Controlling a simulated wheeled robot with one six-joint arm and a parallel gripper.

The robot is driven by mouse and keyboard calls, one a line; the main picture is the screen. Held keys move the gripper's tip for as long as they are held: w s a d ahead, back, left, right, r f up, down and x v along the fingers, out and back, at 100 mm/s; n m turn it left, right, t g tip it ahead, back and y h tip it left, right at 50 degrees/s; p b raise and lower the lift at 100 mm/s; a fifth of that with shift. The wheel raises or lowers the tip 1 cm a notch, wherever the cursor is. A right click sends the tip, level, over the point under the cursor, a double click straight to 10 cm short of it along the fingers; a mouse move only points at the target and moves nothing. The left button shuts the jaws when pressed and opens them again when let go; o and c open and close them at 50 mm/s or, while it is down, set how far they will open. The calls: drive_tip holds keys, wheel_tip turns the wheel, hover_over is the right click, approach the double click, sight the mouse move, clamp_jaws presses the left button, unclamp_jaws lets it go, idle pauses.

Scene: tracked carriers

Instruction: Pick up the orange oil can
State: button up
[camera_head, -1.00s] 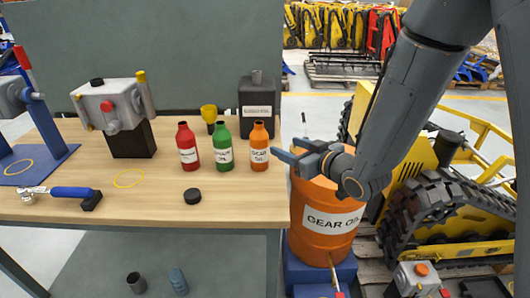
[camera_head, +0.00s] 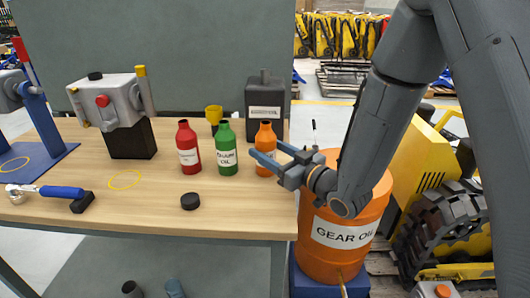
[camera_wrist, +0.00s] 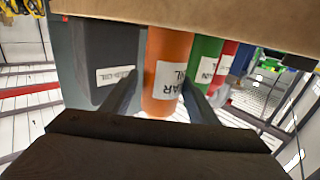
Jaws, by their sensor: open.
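The orange oil can (camera_head: 265,134) stands upright near the right edge of the wooden table, at the right end of a row with the green can (camera_head: 227,148) and the red can (camera_head: 187,146). My gripper (camera_head: 267,154) is open at the can's right front and hides part of its lower body. In the wrist view the view is upside down, and the orange can (camera_wrist: 168,50) shows between my two spread fingers (camera_wrist: 160,95). I cannot tell whether either finger touches it.
A dark labelled canister (camera_head: 264,108) stands behind the orange can, with a yellow cup (camera_head: 214,114) nearby. A black disc (camera_head: 190,201) lies in front. A large orange drum (camera_head: 345,225) stands right of the table (camera_head: 150,212). The table front is mostly clear.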

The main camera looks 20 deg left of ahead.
sight(257, 145)
drive_tip(key=x, duration=0.5)
drive_tip(key=shift+s+f+p, duration=0.2)
drive_tip(key=shift+f+p, duration=0.05)
drive_tip(key=shift+p, duration=0.05)
drive_tip(key=c, duration=0.9)
drive_tip(key=shift+c, duration=0.6)
drive_tip(key=shift+r, duration=0.1)
